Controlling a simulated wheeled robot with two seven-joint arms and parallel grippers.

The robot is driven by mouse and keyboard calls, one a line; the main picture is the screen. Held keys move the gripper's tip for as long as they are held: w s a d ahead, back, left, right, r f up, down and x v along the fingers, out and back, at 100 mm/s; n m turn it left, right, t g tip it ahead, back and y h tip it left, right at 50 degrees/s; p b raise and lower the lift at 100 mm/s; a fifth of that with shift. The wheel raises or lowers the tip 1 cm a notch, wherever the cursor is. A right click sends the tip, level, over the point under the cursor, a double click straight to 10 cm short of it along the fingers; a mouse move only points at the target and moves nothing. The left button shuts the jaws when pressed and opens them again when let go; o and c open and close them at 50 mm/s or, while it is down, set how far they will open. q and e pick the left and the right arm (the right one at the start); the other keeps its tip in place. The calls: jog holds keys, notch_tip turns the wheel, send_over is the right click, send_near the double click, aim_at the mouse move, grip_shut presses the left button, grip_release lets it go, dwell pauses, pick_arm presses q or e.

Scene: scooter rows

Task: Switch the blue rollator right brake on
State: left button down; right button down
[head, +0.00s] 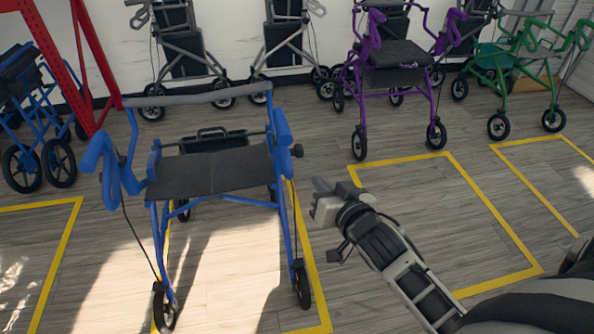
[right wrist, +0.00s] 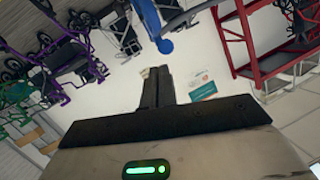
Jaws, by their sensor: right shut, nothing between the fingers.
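The blue rollator (head: 212,172) stands in the centre left of the head view, with a dark seat and a grey back bar. Brake lever positions are too small to tell. My right gripper (head: 323,190) is shut and empty, to the right of and lower in the picture than the right handle, apart from it. In the right wrist view a blue grip (right wrist: 154,28) shows beyond the shut fingers (right wrist: 157,86).
Another blue rollator (head: 38,125) stands at the far left beside a red rack (head: 68,65). A purple rollator (head: 395,62), a green rollator (head: 525,60) and grey ones (head: 180,45) line the white wall. Yellow floor lines (head: 490,225) mark bays; the floor right of the rollator is clear.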

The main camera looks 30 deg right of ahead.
send_near(289, 162)
notch_tip(289, 162, up, 2)
jog(key=w, duration=0.3)
jog(key=f, duration=0.1)
jog(key=w+f, duration=0.1)
jog(key=f+b, duration=0.1)
jog(key=shift+w+d+f, duration=0.1)
jog(key=shift+w+f, duration=0.05)
jog(key=shift+w, duration=0.2)
pick_arm(q)
jog(key=shift+w+d, duration=0.1)
jog(key=shift+w, duration=0.05)
jog(key=shift+f, duration=0.2)
